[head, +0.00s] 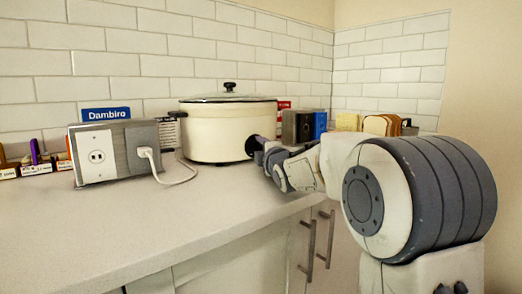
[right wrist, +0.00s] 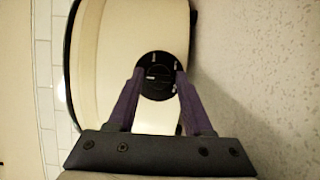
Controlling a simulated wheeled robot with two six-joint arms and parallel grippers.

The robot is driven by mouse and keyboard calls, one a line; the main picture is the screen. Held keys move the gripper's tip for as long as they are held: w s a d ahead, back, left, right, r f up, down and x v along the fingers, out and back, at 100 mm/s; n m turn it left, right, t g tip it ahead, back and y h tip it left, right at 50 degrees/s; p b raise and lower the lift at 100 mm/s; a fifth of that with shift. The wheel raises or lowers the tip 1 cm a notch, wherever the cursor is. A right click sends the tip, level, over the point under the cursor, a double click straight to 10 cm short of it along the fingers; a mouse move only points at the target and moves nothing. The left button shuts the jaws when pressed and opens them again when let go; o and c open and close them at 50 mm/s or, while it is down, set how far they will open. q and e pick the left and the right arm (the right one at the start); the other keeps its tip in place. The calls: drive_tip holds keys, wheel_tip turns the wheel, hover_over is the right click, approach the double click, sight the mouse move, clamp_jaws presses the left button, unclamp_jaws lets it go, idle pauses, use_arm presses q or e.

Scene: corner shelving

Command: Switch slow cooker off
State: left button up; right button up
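The cream slow cooker (head: 215,130) with a glass lid and black lid knob stands on the counter against the tiled wall. In the head view the right gripper (head: 255,146) reaches the cooker's lower right front. My left gripper is not in view.
A grey outlet box (head: 118,152) with a plugged-in white cord (head: 180,178) stands left of the cooker. A toaster (head: 297,126), a blue box (head: 320,124) and bread slices (head: 378,125) are behind my right arm. The front counter (head: 130,225) is clear.

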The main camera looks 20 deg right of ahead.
drive_tip(key=shift+o, duration=0.7)
drive_tip(key=shift+s, duration=0.2)
drive_tip(key=s, duration=0.9)
drive_tip(key=shift+s+a+p, duration=0.2)
drive_tip(key=shift+s+p, duration=0.05)
drive_tip(key=shift+p, duration=0.05)
drive_tip(key=shift+s, duration=0.3)
